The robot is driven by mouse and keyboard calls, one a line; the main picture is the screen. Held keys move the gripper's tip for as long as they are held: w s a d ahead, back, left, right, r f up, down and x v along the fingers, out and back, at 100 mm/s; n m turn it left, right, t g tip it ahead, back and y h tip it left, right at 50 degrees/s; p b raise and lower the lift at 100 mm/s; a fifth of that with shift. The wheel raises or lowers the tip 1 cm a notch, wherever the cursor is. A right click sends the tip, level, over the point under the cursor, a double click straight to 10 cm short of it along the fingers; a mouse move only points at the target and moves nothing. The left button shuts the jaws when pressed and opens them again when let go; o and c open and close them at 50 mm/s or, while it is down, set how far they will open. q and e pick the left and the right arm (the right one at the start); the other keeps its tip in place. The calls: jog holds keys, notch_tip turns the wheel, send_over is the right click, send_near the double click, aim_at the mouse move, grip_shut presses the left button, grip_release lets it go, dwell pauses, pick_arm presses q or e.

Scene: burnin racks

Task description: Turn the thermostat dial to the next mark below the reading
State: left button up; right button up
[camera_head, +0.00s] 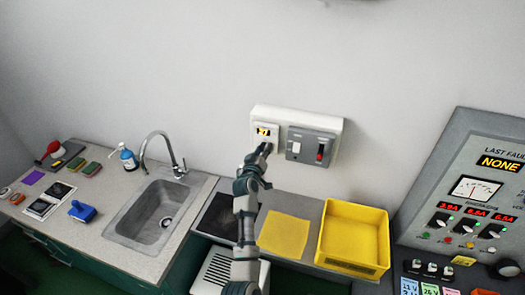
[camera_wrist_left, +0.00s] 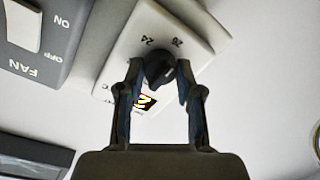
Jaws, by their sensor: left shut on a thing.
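The thermostat (camera_head: 256,130) is a white unit on the left of a white wall panel, with a small lit yellow display (camera_head: 264,132). In the left wrist view its black round dial (camera_wrist_left: 160,69) sits on the white plate, with the marks 24 and 26 beside it. The lit display (camera_wrist_left: 146,101) is partly hidden by the dial and its digits cannot be read fully. My left gripper (camera_wrist_left: 159,72) has its two fingers on either side of the dial and is shut on it. In the head view my left gripper (camera_head: 262,150) covers the dial. My right gripper is not in view.
A grey fan switch box (camera_head: 311,146) is right of the thermostat. Below are a yellow bin (camera_head: 387,240), a yellow cloth (camera_head: 284,236) and a dark plate (camera_head: 217,218). A sink (camera_head: 152,212) is at left and a grey instrument panel (camera_head: 456,160) at right.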

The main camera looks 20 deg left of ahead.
pick_arm(q)
jog(key=shift+d+f, duration=0.15)
jog(key=shift+f, duration=0.4)
jog(key=o, duration=0.9)
jog(key=shift+o, duration=1.3)
jog(key=shift+w+r, duration=0.15)
jog(key=shift+w, duration=0.05)
jog(key=shift+r, duration=0.1)
jog(key=s, duration=0.7)
jog(key=shift+s, duration=0.25)
